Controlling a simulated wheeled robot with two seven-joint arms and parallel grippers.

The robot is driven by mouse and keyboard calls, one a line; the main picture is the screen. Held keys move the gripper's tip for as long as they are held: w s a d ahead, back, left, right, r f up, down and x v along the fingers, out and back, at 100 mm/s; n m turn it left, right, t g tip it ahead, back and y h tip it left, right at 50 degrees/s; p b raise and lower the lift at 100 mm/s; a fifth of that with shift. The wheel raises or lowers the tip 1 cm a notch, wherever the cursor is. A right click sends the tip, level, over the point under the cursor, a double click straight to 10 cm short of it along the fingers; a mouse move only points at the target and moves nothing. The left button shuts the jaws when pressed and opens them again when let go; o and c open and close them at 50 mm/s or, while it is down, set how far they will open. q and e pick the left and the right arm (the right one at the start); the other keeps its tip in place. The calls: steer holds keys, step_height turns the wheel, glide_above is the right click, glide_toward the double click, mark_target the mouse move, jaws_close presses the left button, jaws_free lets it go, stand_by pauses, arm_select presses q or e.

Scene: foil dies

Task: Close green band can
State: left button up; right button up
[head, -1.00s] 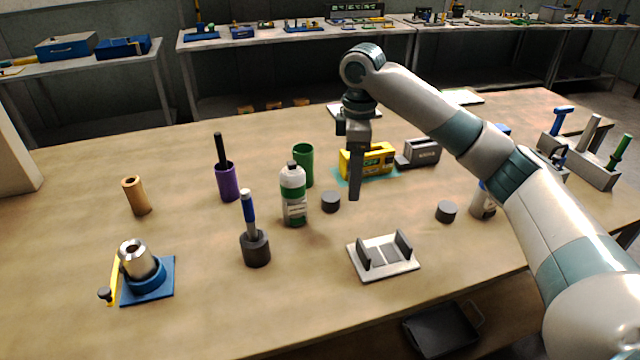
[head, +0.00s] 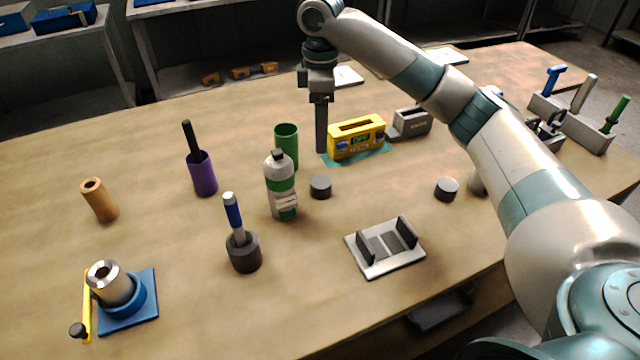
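The green band can (head: 281,190) is a white spray-type can with a green band. It stands upright left of centre on the bench, with a small dark nozzle on top. A dark round cap (head: 320,187) lies on the bench just right of it. A second dark cap (head: 446,188) lies further right. My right gripper (head: 321,150) points down behind the near cap, by the left end of the yellow box, apart from the can. Its fingers show as one narrow dark strip, so open or shut is unclear. My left gripper is not in view.
A green cup (head: 287,146) stands behind the can. A purple cup (head: 202,174) and a dark holder with a blue-handled tool (head: 243,252) stand left. A yellow box (head: 357,139) is right. A white bracket tray (head: 385,262) lies in front. My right arm partly hides another can.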

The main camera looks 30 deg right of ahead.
steer(key=p, duration=0.2)
glide_above(320, 183)
step_height(320, 183, down, 11)
steer(key=shift+f, duration=0.2)
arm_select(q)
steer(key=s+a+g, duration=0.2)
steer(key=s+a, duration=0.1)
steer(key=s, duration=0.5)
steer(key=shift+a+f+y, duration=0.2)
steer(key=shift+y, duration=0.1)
arm_select(e)
steer(key=shift+f, duration=0.45)
